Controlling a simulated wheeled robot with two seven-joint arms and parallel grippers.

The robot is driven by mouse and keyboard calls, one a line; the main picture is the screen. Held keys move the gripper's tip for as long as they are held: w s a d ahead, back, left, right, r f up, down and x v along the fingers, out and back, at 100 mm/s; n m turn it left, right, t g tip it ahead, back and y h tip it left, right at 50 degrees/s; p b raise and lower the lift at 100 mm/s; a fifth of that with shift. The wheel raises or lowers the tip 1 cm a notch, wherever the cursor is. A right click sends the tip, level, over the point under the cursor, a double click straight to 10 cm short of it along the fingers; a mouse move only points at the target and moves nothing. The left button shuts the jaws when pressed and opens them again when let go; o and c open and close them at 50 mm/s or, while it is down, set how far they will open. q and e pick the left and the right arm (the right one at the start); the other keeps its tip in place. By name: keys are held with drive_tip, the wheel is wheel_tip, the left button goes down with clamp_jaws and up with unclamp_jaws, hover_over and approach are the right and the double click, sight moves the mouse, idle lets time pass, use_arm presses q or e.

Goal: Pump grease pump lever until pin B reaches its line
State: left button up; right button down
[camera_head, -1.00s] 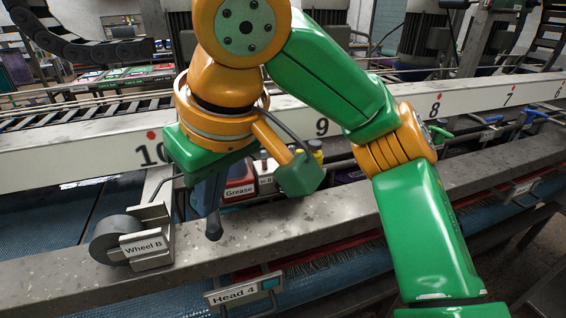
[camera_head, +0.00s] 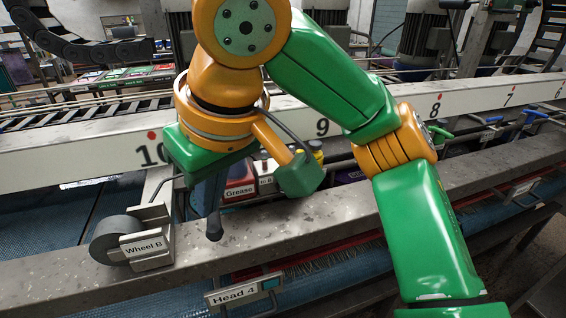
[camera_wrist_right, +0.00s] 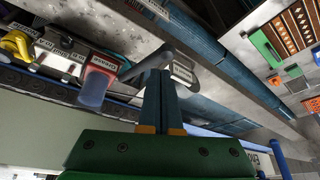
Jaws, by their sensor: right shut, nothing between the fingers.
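The red grease pump box (camera_head: 240,184) with a "Grease" label stands on the rail behind my right wrist; it also shows in the right wrist view (camera_wrist_right: 97,82). A dark lever handle with a rounded end (camera_head: 213,230) hangs down in front of it. In the right wrist view a grey lever (camera_wrist_right: 150,60) lies just beyond my fingertips. My right gripper (camera_head: 204,198) is shut and empty, close beside the handle; contact cannot be told. Its fingers also show in the right wrist view (camera_wrist_right: 159,75). Pin B and its line cannot be made out. My left gripper is out of view.
A "Wheel B" block with a grey roller (camera_head: 118,240) stands left of the handle on the grey rail (camera_head: 350,207). A "Head 4" plate (camera_head: 232,294) is mounted below the rail. A numbered white beam (camera_head: 60,155) runs behind. My right arm covers the middle.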

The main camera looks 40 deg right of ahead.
sight(221, 235)
drive_tip(key=shift+f, duration=0.1)
idle(0.3)
drive_tip(key=shift+f+b, duration=3.2)
drive_tip(key=shift+f, duration=0.6)
wheel_tip(221, 235, up, 9)
drive_tip(key=p, duration=0.9)
drive_tip(key=shift+p, duration=0.3)
drive_tip(key=shift+r+b, duration=0.25)
drive_tip(key=shift+b, duration=0.25)
drive_tip(key=shift+r, duration=0.4)
